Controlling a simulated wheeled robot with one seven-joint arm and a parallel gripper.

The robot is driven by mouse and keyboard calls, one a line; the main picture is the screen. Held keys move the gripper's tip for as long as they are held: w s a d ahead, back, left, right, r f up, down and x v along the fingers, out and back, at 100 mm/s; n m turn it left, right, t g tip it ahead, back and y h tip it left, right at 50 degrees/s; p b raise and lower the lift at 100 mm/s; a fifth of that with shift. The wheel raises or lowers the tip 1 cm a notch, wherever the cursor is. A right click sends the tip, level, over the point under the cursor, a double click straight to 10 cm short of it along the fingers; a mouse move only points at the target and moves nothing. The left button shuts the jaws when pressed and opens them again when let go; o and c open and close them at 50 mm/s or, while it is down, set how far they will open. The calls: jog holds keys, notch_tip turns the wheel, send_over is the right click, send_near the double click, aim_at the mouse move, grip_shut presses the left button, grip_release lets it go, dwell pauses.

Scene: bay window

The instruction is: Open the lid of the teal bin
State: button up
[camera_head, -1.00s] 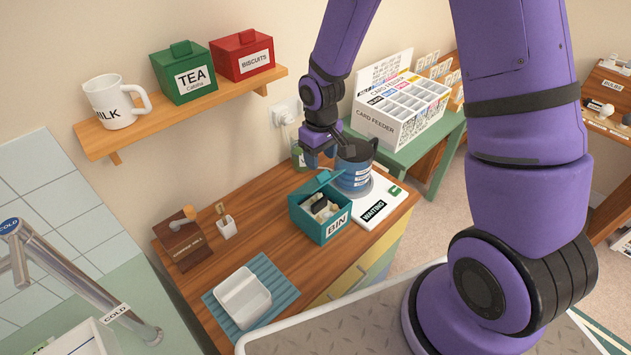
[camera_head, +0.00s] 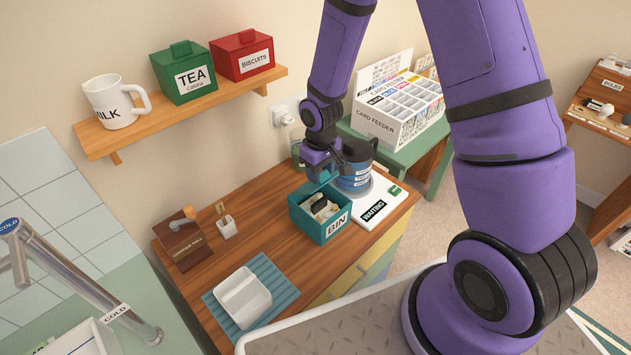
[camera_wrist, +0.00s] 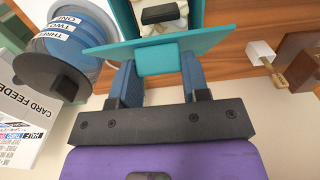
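The teal bin (camera_head: 309,222) stands on the wooden counter, labelled BIN, with its top open and dark and pale items showing inside. Its teal lid (camera_head: 324,171) is raised steeply at the back edge, partly covered by my gripper (camera_head: 322,160). In the wrist view the lid (camera_wrist: 205,43) lies across my fingertips, with the open bin beyond it. The lid's block handle (camera_wrist: 160,60) sits between my two blue fingers (camera_wrist: 160,72), which appear to touch its sides. The hinge is hidden.
A dark-lidded blue canister (camera_head: 355,172) stands close to the right of my gripper, also in the wrist view (camera_wrist: 62,50). A white WAITING board (camera_head: 374,211) lies beside the bin. A card feeder (camera_head: 398,108) stands behind.

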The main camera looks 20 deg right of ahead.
jog(key=shift+c, duration=0.7)
jog(key=shift+w+a+r+g+h, duration=0.3)
jog(key=shift+w+r+g, duration=0.15)
jog(key=shift+w+g, duration=0.3)
jog(key=shift+w+a+r+g+h, duration=0.15)
jog(key=shift+w+a+g, duration=0.05)
jog(key=shift+w+g, duration=0.2)
jog(key=shift+w+a+r+g+h, duration=0.15)
jog(key=shift+w+g, duration=0.2)
jog(key=shift+w, duration=0.05)
jog(key=shift+w+a+r+g+h, duration=0.1)
jog(key=shift+w+a+g+h, duration=0.1)
jog(key=shift+w+g, duration=0.2)
jog(key=shift+w+a+r+g+h, duration=0.15)
jog(key=shift+w+g, duration=0.15)
jog(key=shift+w, duration=0.15)
jog(key=o, duration=1)
